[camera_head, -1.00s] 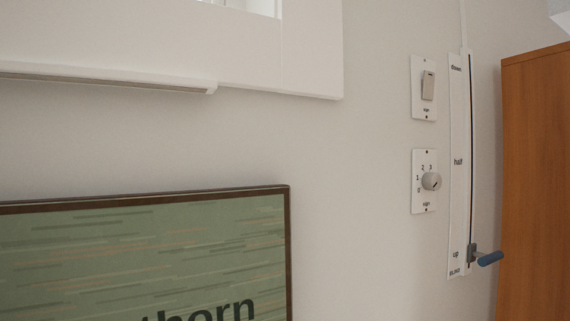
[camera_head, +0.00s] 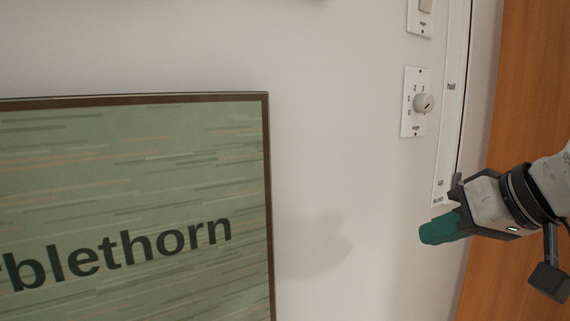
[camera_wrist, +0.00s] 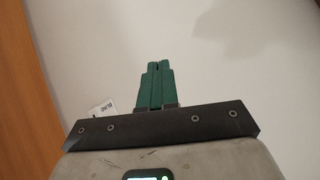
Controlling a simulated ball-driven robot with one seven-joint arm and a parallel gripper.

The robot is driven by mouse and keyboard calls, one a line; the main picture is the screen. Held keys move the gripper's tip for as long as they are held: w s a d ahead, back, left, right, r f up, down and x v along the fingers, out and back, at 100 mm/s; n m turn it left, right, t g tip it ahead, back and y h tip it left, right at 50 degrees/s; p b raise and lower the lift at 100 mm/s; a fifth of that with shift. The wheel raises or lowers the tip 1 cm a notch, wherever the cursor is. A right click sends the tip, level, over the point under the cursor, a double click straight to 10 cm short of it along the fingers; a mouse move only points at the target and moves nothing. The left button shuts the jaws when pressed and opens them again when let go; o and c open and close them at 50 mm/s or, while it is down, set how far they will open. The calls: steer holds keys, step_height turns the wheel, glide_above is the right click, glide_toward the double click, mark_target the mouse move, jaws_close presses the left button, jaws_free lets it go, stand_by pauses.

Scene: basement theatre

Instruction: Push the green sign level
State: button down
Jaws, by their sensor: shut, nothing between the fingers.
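The green sign (camera_head: 130,190) hangs on the wall at the left of the head view, in a thin dark brown frame. Dark lettering reading "blethorn" shows on it, and the lettering climbs to the right. Its top edge rises slightly to the right in the picture. Its left and lower parts are out of view. My gripper (camera_head: 428,233) is at the right, with teal fingers shut and empty, pointing left. It is well apart from the sign's right edge. In the wrist view the shut fingers (camera_wrist: 155,75) face bare wall, and the sign does not show.
A dial plate (camera_head: 415,103) and a blind slider strip (camera_head: 451,100) are on the wall above my gripper. An orange-brown wooden panel (camera_head: 530,90) stands at the right, behind my arm. Bare wall (camera_head: 340,170) lies between the sign and my gripper.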

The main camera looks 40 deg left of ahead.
steer(key=s+a+r+n, duration=0.2)
steer(key=s+a+r, duration=0.15)
steer(key=r, duration=0.55)
steer(key=s+a+r+n, duration=0.1)
steer(key=s+a+r, duration=0.25)
steer(key=r, duration=0.55)
steer(key=s+a+r+n+h+b, duration=0.1)
steer(key=s+a+r+n+b, duration=0.1)
steer(key=s+r, duration=1.25)
steer(key=p, duration=0.1)
glide_above(254, 91)
steer(key=d, duration=0.2)
steer(key=f, duration=0.4)
steer(key=s+f, duration=0.1)
steer(key=f, duration=0.2)
steer(key=shift+a+f, duration=0.1)
steer(key=shift+a, duration=0.15)
step_height(254, 91, down, 3)
steer(key=shift+w+a+f, duration=0.1)
steer(key=shift+w+f, duration=0.05)
steer(key=shift+f, duration=0.6)
steer(key=shift+w+f+g, duration=0.1)
steer(key=shift+f+g, duration=0.2)
steer(key=shift+f, duration=0.5)
steer(key=shift+r, duration=0.1)
